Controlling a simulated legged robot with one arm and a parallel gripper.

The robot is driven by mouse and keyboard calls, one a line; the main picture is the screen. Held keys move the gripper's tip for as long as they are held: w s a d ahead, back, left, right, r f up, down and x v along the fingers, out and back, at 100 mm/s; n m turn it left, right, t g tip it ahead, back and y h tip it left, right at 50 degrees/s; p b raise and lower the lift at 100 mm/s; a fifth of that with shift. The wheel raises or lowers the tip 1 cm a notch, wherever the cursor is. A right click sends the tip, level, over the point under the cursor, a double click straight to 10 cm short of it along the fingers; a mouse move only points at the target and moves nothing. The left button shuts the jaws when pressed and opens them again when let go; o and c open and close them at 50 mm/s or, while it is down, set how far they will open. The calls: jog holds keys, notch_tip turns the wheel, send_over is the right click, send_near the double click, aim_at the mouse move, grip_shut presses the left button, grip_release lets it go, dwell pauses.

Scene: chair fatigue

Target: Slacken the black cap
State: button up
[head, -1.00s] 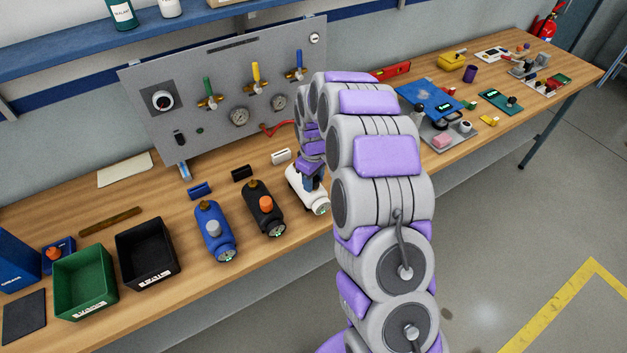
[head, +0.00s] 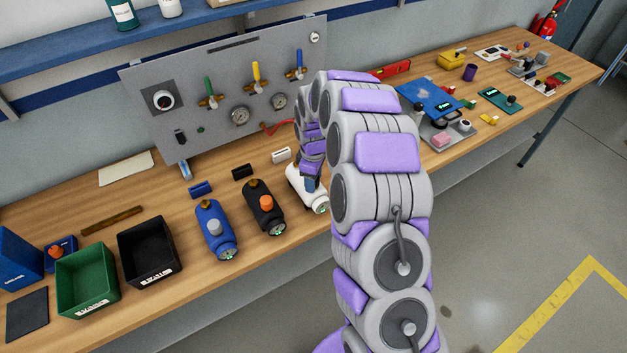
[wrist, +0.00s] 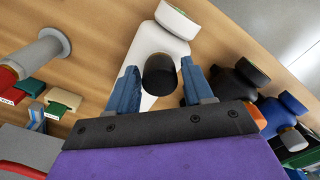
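The black cap (wrist: 160,75) sits on the white canister (wrist: 158,45), seen from above in the wrist view. The white canister (head: 318,203) also shows in the head view, lying on the bench, partly covered by my arm; its cap is hidden there. My gripper (wrist: 160,68) is open, with its blue fingers on either side of the black cap. A gap shows between each finger and the cap. In the head view my gripper (head: 310,185) is over the white canister, and its fingertips are hard to make out.
A dark canister with an orange cap (head: 265,203) and a blue canister with a grey cap (head: 214,228) lie to the left. Green (head: 86,305) and black (head: 120,244) bins stand further left. A panel with valves and gauges (head: 222,125) stands behind.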

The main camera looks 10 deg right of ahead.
jog(key=shift+o, duration=0.8)
jog(key=m, duration=0.3)
jog(key=shift+m, duration=0.3)
jog(key=m, duration=0.4)
